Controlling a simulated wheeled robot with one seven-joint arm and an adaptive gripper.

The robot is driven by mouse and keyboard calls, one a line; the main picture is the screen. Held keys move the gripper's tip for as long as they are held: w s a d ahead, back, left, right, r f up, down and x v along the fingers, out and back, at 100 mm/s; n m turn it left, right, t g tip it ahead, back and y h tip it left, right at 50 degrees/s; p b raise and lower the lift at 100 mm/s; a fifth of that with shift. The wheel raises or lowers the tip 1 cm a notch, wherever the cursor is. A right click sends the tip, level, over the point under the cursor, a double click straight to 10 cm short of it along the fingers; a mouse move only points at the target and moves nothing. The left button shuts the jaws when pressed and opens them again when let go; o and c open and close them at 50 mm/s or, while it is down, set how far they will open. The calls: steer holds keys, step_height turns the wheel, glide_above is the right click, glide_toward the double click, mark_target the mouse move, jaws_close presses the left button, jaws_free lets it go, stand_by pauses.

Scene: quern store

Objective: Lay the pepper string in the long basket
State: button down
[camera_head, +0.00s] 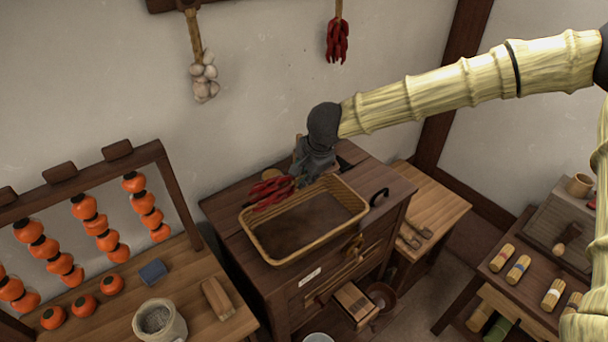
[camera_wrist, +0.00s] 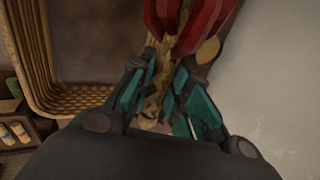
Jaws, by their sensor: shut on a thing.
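The pepper string is a bunch of red peppers (camera_head: 270,191) on a tan braided stem (camera_wrist: 158,85). My gripper (camera_wrist: 160,95) is shut on the stem, with a teal finger pad on each side. In the head view my gripper (camera_head: 306,174) is at the back edge of the long basket, and the peppers reach left from it over the basket's back left rim. The long basket (camera_head: 347,228) is woven, tan and rectangular, and its visible floor looks bare. In the wrist view the basket (camera_wrist: 38,62) lies left of the peppers. Whether the peppers touch the rim is unclear.
The basket stands on a dark wooden cabinet (camera_head: 236,238) with a black handle (camera_head: 379,196) at right. Another red pepper bunch (camera_head: 337,40) and a garlic string (camera_head: 203,80) hang on the wall. A persimmon rack (camera_head: 90,215) stands at left.

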steer(key=f+b, duration=0.2)
steer(key=s+f+b, duration=0.1)
steer(key=f+b, duration=0.1)
steer(key=shift+f, duration=0.25)
steer(key=shift+f+b, duration=0.5)
steer(key=shift+f, duration=1.55)
steer(key=c, duration=0.7)
jaws_free()
steer(key=shift+r, duration=0.2)
